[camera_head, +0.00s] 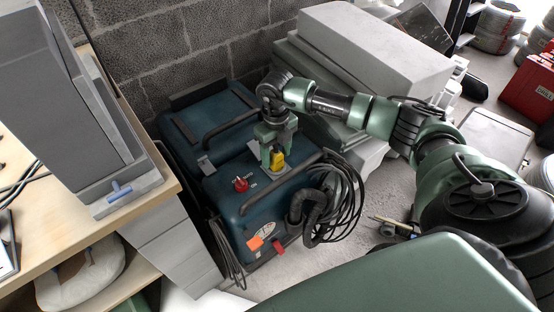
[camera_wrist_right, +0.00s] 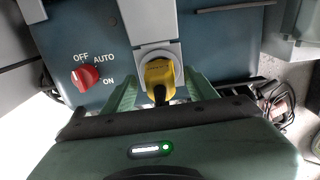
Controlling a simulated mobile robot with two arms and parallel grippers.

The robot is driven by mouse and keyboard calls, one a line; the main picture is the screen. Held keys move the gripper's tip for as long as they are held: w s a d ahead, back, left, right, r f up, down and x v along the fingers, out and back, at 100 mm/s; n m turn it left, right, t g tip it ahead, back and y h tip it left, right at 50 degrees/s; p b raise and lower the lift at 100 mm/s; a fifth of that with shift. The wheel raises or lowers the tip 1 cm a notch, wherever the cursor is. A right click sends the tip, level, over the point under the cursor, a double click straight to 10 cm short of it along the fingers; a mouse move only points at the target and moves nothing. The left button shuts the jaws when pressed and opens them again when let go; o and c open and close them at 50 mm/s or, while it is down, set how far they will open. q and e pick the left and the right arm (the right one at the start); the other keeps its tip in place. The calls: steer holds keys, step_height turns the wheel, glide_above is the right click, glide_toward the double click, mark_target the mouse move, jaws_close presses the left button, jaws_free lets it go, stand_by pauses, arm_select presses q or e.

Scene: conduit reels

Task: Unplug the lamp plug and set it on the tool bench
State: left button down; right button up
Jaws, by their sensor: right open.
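The yellow lamp plug (camera_head: 277,161) sits in a grey socket plate on top of a dark blue machine (camera_head: 228,190). In the right wrist view the plug (camera_wrist_right: 158,75) is upright in the socket, with a dark cable end below it. My right gripper (camera_head: 270,154) is at the plug. Its green fingers (camera_wrist_right: 160,92) stand open, one on each side of the plug; I cannot tell whether either touches it. A wooden bench (camera_head: 45,232), likely the tool bench, is at the left. My left gripper is not in view.
A red OFF/AUTO/ON knob (camera_head: 241,184) is left of the plug. Black coiled hose (camera_head: 338,195) hangs at the machine's right. A large grey case (camera_head: 75,100) covers much of the bench. Pale blocks (camera_head: 370,50) stand behind my right arm.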

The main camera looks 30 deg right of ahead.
steer(key=shift+f+b, duration=0.6)
steer(key=shift+f, duration=0.5)
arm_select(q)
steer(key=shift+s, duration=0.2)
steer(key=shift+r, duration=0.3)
arm_select(e)
jaws_close()
arm_select(q)
steer(key=shift+p, duration=0.45)
arm_select(e)
steer(key=shift+r, duration=0.25)
